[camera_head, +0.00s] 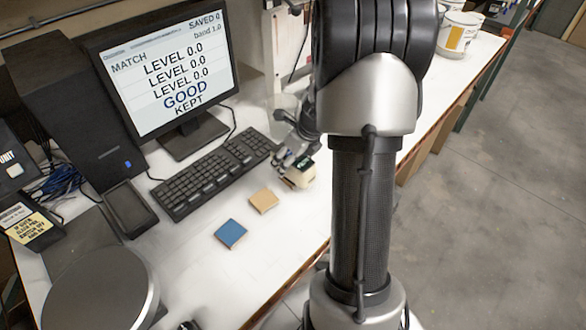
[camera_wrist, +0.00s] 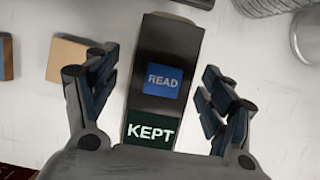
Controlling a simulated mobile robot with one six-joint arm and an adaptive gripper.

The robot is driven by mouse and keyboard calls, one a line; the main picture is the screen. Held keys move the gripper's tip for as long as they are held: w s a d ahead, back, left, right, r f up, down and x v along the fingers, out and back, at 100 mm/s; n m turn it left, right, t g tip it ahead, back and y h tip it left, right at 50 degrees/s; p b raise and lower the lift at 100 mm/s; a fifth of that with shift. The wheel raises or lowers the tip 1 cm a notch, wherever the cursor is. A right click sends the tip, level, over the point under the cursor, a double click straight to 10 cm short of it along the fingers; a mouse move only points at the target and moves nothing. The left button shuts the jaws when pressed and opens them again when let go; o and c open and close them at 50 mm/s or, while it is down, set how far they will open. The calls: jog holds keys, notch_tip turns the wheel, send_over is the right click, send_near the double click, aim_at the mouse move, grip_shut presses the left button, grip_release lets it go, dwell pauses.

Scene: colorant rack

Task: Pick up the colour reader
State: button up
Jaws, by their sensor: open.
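The colour reader (camera_wrist: 170,38) is a dark, long device with a blue READ button and a green screen that says KEPT. In the wrist view it lies between the two fingers of my open gripper (camera_wrist: 158,72), with a gap on each side. In the head view the reader (camera_head: 299,179) shows as a small pale body with a dark top on the white bench, right of the keyboard.
A tan tile (camera_head: 264,201) and a blue tile (camera_head: 231,233) lie on the bench near the reader. A keyboard (camera_head: 215,172) and a monitor (camera_head: 165,65) stand behind. A round grey disc (camera_head: 100,285) is at front left. White tubs (camera_head: 457,35) stand at the far right.

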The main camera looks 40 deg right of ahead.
jog(key=b+x, duration=0.1)
jog(key=x, duration=0.2)
jog(key=shift+s+f, duration=0.1)
grip_shut()
notch_tip(320, 180, up, 20)
jog(key=p, duration=0.8)
jog(key=shift+p, duration=0.35)
